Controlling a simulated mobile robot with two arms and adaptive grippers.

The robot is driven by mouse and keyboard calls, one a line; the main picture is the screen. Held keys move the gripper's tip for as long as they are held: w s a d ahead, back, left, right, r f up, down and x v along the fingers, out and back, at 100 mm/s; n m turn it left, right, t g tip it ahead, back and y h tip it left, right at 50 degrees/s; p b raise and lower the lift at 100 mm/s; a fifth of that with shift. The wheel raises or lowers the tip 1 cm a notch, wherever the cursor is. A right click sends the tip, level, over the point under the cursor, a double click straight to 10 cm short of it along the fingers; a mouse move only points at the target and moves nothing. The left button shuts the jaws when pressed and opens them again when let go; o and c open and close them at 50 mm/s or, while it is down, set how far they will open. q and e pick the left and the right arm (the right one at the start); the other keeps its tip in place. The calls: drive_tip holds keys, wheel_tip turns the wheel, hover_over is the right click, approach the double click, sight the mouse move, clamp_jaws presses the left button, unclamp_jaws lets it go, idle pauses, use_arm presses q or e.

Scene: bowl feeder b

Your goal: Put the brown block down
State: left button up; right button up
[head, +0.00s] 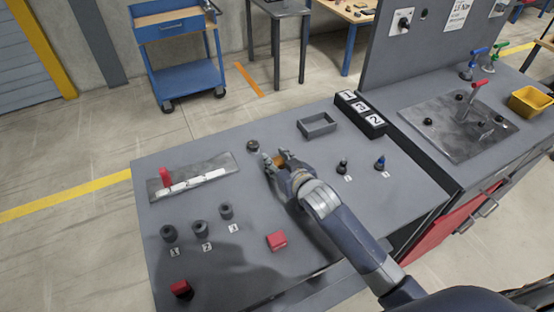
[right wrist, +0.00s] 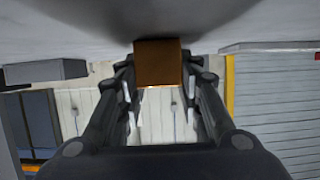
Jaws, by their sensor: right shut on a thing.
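The brown block (right wrist: 158,62) is between the two fingers of my right gripper (right wrist: 158,75) in the right wrist view. In the head view my right gripper (head: 277,160) is over the middle of the grey table (head: 325,200), and only a small part of the brown block (head: 279,159) shows between its fingers. The gripper is shut on the block. The grey table surface fills the top of the wrist view close to the block; I cannot tell whether they touch. My left gripper is not in view.
A grey open tray (head: 317,125) and a black numbered box (head: 361,113) stand behind the gripper. A red block (head: 277,240) lies in front. Dark cylinders (head: 200,229) and a metal plate (head: 193,178) are to the left. Small knobs (head: 342,167) stand to the right.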

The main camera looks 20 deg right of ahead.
drive_tip(key=o, duration=0.8)
drive_tip(key=shift+f, duration=0.15)
drive_tip(key=o, duration=0.5)
drive_tip(key=shift+c, duration=0.2)
